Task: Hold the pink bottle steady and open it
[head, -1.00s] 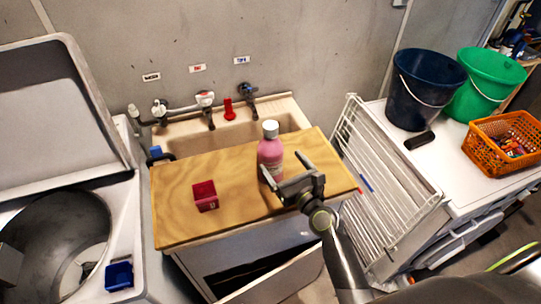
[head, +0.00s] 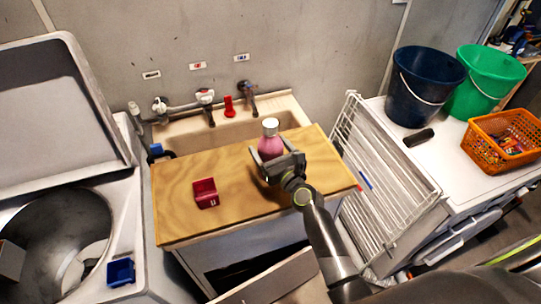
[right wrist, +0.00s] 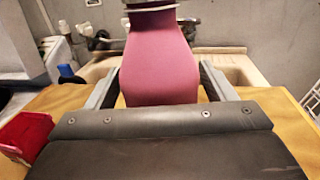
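The pink bottle (head: 270,145) with a whitish cap (head: 270,126) stands upright on the wooden board (head: 174,217) over the sink. My right gripper (head: 277,156) reaches it from the front, with one finger on each side of the bottle. In the right wrist view the bottle's pink body (right wrist: 160,62) stands between the fingers, and some gap seems to remain at the sides, so the gripper looks open. The cap's top is cut off there. The gripper hides the bottle's lower part in the head view. My left gripper is not in view.
A small red box (head: 205,193) sits on the board, left of the bottle. Taps (head: 207,103) and the sink lie behind. A white drying rack (head: 385,185) stands at the right, beside a white top with a dark bucket (head: 424,90), green bucket (head: 486,82) and orange basket (head: 500,140).

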